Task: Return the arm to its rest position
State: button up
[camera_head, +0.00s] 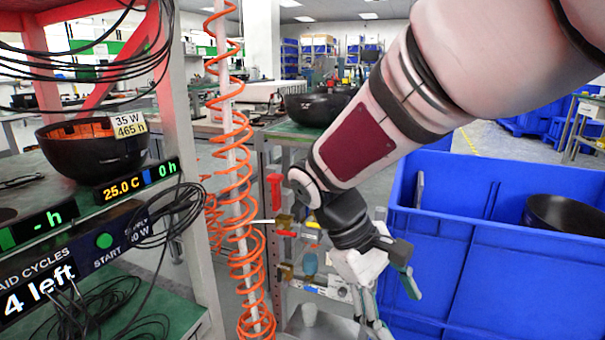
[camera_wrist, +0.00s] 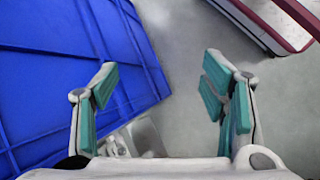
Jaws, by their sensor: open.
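My gripper (camera_wrist: 160,100) is open and empty in the wrist view, with its teal finger pads well apart over the grey floor. In the head view my gripper (camera_head: 390,300) hangs low at the end of my arm, pointing down, just left of the blue bin (camera_head: 500,270). The bin's blue wall also fills the left of the wrist view (camera_wrist: 60,80). The fingers look apart from the bin wall, though the gap is hard to judge.
A rack with displays (camera_head: 135,187) stands at left, with a black bowl (camera_head: 90,145) labelled 35 W 465 h on its shelf. An orange coiled hose (camera_head: 240,160) hangs beside it. Another dark bowl (camera_head: 315,108) is on a bench behind. A dark round object (camera_head: 565,215) lies inside the bin.

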jog(key=s+d+r+m+t+y, duration=0.1)
jog(key=s+d+r+m+y, duration=0.15)
jog(key=s, duration=0.55)
jog(key=s+d+r+m+t+y, duration=0.1)
jog(key=s+m+y, duration=0.15)
jog(key=s, duration=0.45)
jog(key=s+d+r+m+y, duration=0.1)
jog(key=s+d+r+m, duration=0.15)
jog(key=s, duration=0.55)
notch_tip(320, 180, up, 39)
jog(key=t+p, duration=0.4)
jog(key=p, duration=3.4)
jog(key=shift+w+a+p, duration=0.25)
jog(key=shift+a+p, duration=0.05)
jog(key=shift+a, duration=0.15)
